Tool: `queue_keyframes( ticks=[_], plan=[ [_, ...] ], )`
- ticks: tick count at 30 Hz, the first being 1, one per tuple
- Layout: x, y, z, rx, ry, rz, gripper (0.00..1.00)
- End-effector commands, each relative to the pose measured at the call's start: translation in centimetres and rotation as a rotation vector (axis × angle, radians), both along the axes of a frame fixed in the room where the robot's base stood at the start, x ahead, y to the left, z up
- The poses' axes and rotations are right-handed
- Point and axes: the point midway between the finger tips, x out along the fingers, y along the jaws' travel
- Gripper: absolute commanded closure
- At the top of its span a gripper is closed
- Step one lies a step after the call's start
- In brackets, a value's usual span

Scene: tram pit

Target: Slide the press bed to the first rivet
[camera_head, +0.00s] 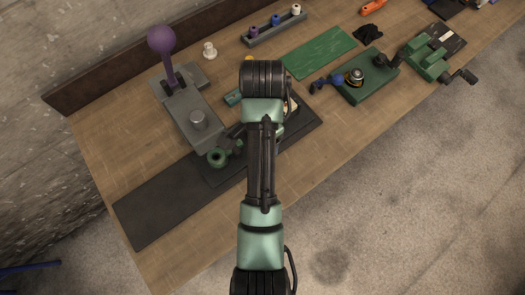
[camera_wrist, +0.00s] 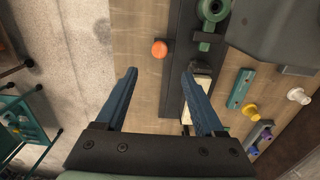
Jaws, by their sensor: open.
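The grey press (camera_head: 198,118) with a purple ball-topped lever (camera_head: 161,39) stands at the left of the bench. A dark press bed (camera_head: 222,173) lies on a longer dark base (camera_head: 150,209) in front of it, partly covered by my arm. A green ring-shaped part (camera_head: 217,157) shows near the press. In the wrist view the dark strip of the bed (camera_wrist: 182,62) runs up the picture, with the green part (camera_wrist: 213,12) at its top. My gripper (camera_wrist: 159,72) is open and empty, its right finger overlapping a cream block (camera_wrist: 202,80). No rivet is clearly identifiable.
An orange round piece (camera_wrist: 159,49) is beside the bed. A teal bar (camera_wrist: 240,88), yellow cap (camera_wrist: 250,111) and white spool (camera_wrist: 298,96) lie to its right. A green mat (camera_head: 320,53) and green fixture (camera_head: 360,80) are farther right. The bench's left front is clear.

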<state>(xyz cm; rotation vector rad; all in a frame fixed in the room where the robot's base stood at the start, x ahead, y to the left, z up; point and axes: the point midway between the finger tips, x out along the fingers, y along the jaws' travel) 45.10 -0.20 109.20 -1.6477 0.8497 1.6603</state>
Motion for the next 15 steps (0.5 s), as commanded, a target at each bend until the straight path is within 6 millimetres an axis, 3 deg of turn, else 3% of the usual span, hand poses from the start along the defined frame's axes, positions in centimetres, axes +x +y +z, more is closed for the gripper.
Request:
queue_keyframes(
  ticks=[15],
  plan=[
    [-0.1, 0.0, -9.8, 0.001, -0.001, 0.003, 0.30]
  ],
)
